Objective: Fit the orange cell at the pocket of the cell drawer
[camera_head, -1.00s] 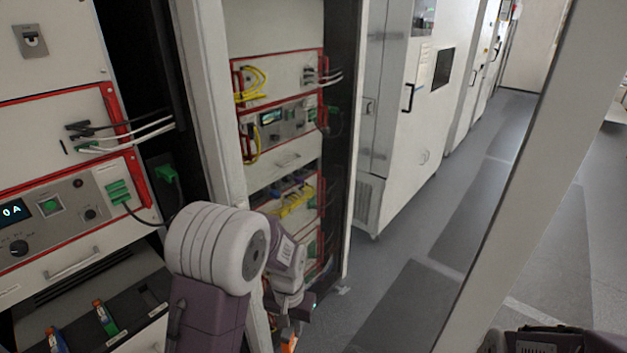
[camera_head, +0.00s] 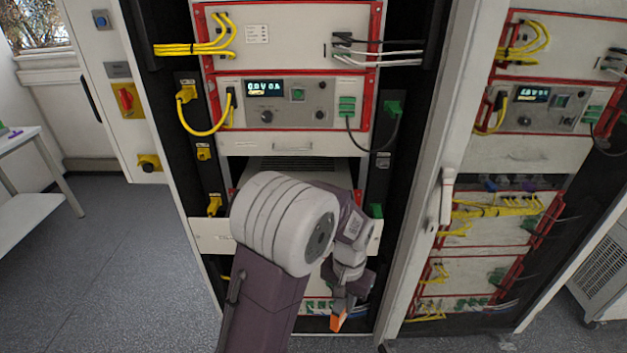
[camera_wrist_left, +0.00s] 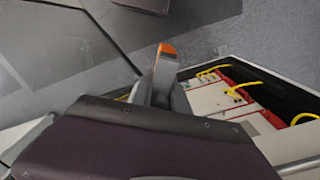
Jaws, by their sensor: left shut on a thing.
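My left gripper (camera_head: 342,303) hangs in front of the rack, pointing down, shut on the orange cell (camera_head: 338,322). The cell's orange end sticks out below the fingers. In the left wrist view the orange end (camera_wrist_left: 167,48) shows beyond the grey fingers (camera_wrist_left: 160,82), over the floor. The cell drawer's pale front (camera_head: 207,237) spans the rack behind my left arm. My arm covers most of the drawer, so its pocket is hidden. The gripper appears lower than the drawer front and near its right end. My right gripper is not in view.
The rack has an instrument unit (camera_head: 292,104) with a display and yellow cables (camera_head: 195,48) above the drawer. A white rack post (camera_head: 440,150) and a second rack (camera_head: 520,120) stand to the right. The floor (camera_head: 110,260) at left is clear.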

